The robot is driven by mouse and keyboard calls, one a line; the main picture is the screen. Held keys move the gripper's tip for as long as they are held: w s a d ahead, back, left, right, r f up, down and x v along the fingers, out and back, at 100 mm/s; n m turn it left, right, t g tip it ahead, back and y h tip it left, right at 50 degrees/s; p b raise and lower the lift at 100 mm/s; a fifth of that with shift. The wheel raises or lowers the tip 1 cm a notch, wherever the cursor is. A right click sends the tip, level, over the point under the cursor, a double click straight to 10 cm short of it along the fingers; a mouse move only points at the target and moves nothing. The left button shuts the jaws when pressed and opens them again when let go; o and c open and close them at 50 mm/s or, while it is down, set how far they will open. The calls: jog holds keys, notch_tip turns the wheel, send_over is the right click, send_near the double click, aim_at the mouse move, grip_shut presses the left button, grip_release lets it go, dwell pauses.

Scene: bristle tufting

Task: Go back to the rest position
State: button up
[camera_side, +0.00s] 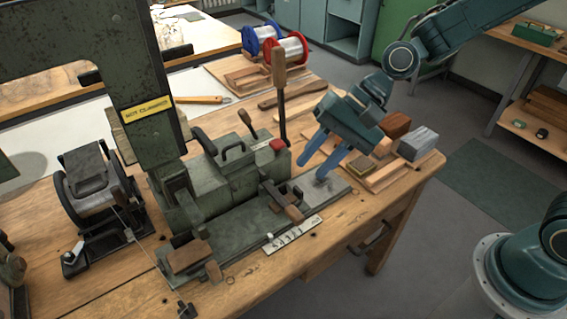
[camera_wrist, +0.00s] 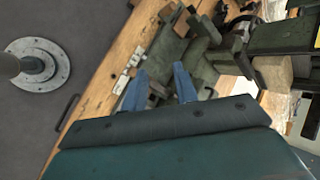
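My gripper (camera_side: 327,160) is in the side view over the right end of the green tufting machine (camera_side: 235,180), above the workbench. Its two blue fingers are spread apart, with nothing seen between them. In the wrist view my gripper (camera_wrist: 159,90) also shows two separate blue fingers, pointing toward the machine bed. One fingertip appears close to the machine's right end plate in the side view; I cannot tell whether it touches.
Red and blue spools (camera_side: 288,48) stand behind.

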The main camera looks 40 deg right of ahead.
jog(key=s+d+r+n+t+h, duration=0.2)
jog(key=s+d+r+n+h, duration=0.1)
jog(key=s+d, duration=0.5)
jog(key=s+d+r+n+t+h, duration=0.1)
jog(key=s+d+r+n+h, duration=0.3)
jog(key=s+d+r, duration=0.4)
jog(key=s+d, duration=0.1)
jog(key=d, duration=0.2)
jog(key=shift+t+h, duration=0.4)
